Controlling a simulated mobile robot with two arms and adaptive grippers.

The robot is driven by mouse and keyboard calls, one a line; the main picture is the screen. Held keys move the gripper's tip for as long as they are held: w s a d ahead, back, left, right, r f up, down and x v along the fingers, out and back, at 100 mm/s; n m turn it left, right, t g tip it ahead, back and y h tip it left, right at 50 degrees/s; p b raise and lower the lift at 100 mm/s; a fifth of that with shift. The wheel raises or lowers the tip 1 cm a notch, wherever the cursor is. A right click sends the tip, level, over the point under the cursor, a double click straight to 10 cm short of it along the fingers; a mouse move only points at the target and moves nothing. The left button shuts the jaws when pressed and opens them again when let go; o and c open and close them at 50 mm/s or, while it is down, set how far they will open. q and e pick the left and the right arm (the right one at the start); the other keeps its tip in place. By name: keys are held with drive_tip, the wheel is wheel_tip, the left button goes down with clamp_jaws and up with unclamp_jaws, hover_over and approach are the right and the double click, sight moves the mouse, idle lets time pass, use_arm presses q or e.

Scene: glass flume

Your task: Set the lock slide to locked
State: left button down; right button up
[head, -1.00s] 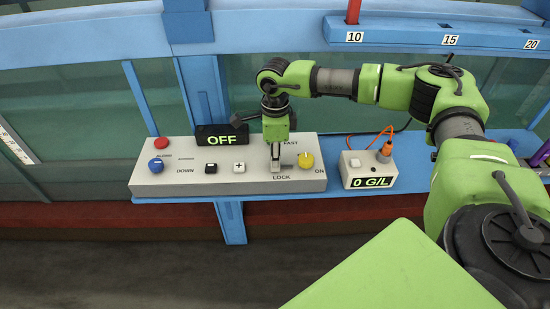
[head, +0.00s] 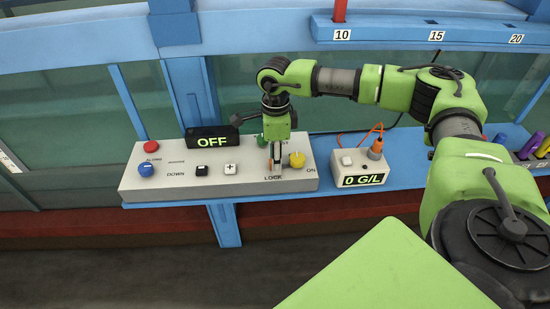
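The grey control panel (head: 225,183) sits on a blue shelf, with the printed word LOCK (head: 273,177) on its front part. My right gripper (head: 274,168) points down at the panel just above this word. Its fingers hide most of the lock slide, so I cannot tell the slide's position. A small orange-red patch shows at the left of the fingertips; I cannot tell what it belongs to. The fingertips are too small and covered to tell whether they are open, shut or touching the slide. My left gripper is not in view.
A yellow knob (head: 297,160) stands close right of the gripper. Left are a black display reading OFF (head: 212,141), small buttons, a blue knob (head: 146,169) and a red button (head: 151,146). A box reading 0 G/L (head: 347,160) with an orange cable stands right of the panel.

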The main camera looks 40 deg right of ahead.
wheel_tip(320, 180, up, 12)
idle(0.6)
